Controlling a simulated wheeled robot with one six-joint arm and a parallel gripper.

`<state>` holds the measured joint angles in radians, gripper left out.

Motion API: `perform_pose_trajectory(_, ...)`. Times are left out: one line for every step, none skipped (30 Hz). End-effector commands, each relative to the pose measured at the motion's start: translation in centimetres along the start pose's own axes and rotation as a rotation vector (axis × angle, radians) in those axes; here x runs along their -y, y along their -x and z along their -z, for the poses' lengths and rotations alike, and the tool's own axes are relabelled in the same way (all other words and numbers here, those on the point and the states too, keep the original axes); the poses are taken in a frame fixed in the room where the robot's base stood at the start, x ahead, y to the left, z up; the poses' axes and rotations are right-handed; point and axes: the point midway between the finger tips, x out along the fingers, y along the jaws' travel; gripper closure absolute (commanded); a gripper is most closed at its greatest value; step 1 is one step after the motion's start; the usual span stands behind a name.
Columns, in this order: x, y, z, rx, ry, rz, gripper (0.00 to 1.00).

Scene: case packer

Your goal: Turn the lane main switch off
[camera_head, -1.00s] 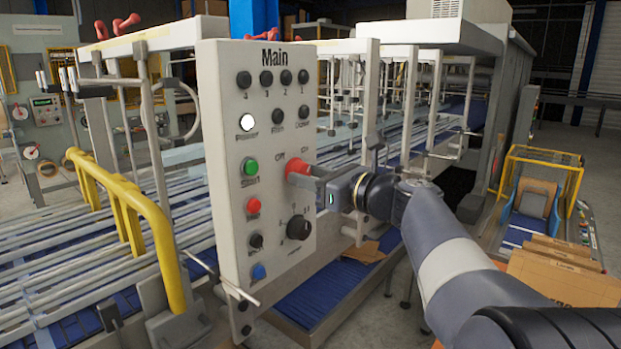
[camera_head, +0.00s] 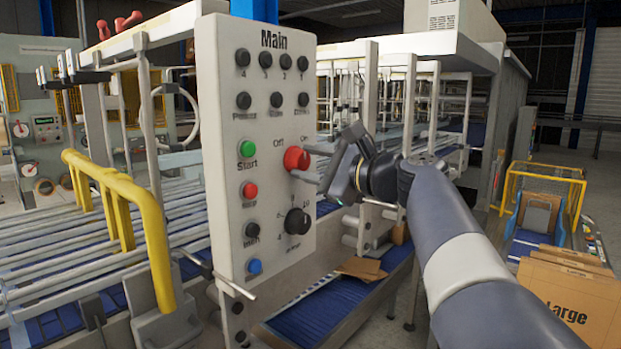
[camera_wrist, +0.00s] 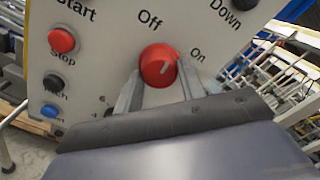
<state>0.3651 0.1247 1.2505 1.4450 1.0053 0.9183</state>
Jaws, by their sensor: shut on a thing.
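The lane main switch is a red rotary knob (camera_head: 296,158) on the grey-white "Main" panel (camera_head: 232,60), between the "Off" and "On" labels. In the wrist view the red knob (camera_wrist: 157,66) sits between the two grey fingers, below "Off" and left of "On". A pale mark shows on its face, but its exact setting is hard to read. My gripper (camera_head: 312,165) reaches the panel from the right, tilted, and is shut on the knob; the fingers also show in the wrist view (camera_wrist: 160,92). The Power lamp (camera_head: 243,101) is dark.
Near the knob are the green Start button (camera_head: 246,148), the red stop button (camera_head: 249,190) and a black dial (camera_head: 297,222). A yellow rail (camera_head: 140,220) stands left of the panel. Cardboard boxes (camera_head: 560,300) stand at the lower right.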

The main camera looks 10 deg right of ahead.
Motion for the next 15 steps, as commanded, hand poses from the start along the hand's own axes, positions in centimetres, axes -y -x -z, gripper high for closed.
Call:
perform_pose_trajectory(-0.38,-0.01,0.33,0.000,0.045,-0.001,0.85)
perform_pose_trajectory(-0.36,-0.01,0.31,0.001,0.072,0.000,0.85)
perform_pose_trajectory(-0.36,0.00,0.31,0.001,0.110,0.000,0.85)
perform_pose_trajectory(-0.36,-0.01,0.31,0.001,0.139,-0.001,0.85)
perform_pose_trajectory(-0.34,0.00,0.30,0.001,0.168,-0.001,0.85)
perform_pose_trajectory(-0.34,0.00,0.30,0.001,0.205,-0.001,0.85)
perform_pose_trajectory(-0.34,0.00,0.30,0.001,0.234,-0.001,0.85)
perform_pose_trajectory(-0.31,0.00,0.27,0.001,0.261,-0.001,0.85)
perform_pose_trajectory(-0.29,0.00,0.25,0.001,0.297,-0.001,0.85)
perform_pose_trajectory(-0.29,0.00,0.26,0.001,0.324,-0.001,0.85)
perform_pose_trajectory(-0.27,0.00,0.24,0.001,0.350,-0.001,0.85)
perform_pose_trajectory(-0.25,0.00,0.23,0.000,0.384,-0.001,0.85)
perform_pose_trajectory(-0.25,0.00,0.24,0.000,0.409,-0.001,0.85)
perform_pose_trajectory(-0.23,-0.01,0.23,0.001,0.432,-0.001,0.85)
perform_pose_trajectory(-0.19,-0.01,0.20,0.001,0.463,-0.001,0.85)
